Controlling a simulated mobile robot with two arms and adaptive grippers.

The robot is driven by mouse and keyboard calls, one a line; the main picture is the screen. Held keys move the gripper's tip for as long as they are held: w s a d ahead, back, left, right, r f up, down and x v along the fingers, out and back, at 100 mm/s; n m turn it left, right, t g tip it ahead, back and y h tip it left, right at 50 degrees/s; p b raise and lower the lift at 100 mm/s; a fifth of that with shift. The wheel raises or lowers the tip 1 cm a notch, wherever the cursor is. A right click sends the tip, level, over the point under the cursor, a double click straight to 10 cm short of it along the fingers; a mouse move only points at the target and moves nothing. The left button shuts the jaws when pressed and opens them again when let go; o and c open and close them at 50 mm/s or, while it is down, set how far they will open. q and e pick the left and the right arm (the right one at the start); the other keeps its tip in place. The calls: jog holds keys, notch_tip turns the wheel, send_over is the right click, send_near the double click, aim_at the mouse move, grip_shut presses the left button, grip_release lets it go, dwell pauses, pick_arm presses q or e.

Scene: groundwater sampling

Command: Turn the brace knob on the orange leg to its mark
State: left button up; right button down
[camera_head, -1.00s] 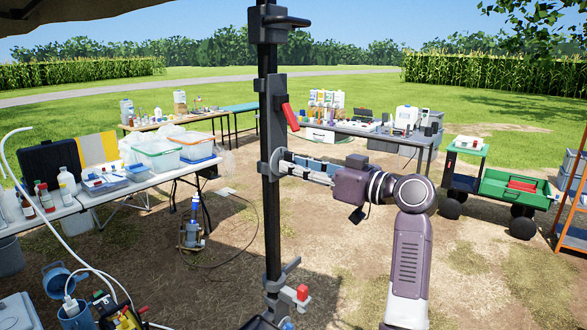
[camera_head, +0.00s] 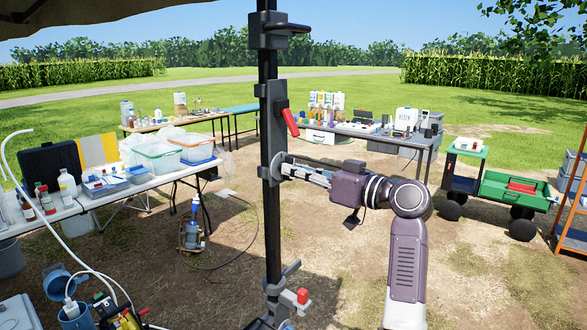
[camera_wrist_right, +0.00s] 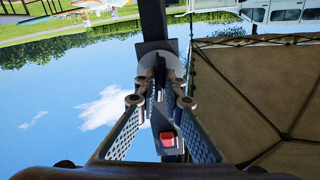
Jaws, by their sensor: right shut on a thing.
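A black upright post (camera_head: 272,225) stands in the middle of the head view. A round grey knob-like disc (camera_head: 275,164) sits on its right side. My right gripper (camera_head: 292,170) reaches it from the right, its fingers pointing left and closed on it. In the right wrist view, my right gripper (camera_wrist_right: 160,88) has its fingertips on both sides of the grey disc (camera_wrist_right: 156,60). The fingers cover much of the knob, and I cannot make out a mark. The post looks black; I see no orange on it. My left gripper is out of view.
A red lever (camera_head: 290,122) sits on the post above my gripper, and a red-ended clamp (camera_head: 301,296) below. A table with clear bins (camera_head: 158,151) stands at left. A green cart (camera_head: 515,190) and an orange shelf frame (camera_head: 570,190) stand at right.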

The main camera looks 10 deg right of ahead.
jog(key=m+p, duration=0.7)
jog(key=m, duration=1)
jog(key=m, duration=1.7)
jog(key=c, duration=2)
grip_release()
jog(key=shift+o, duration=0.2)
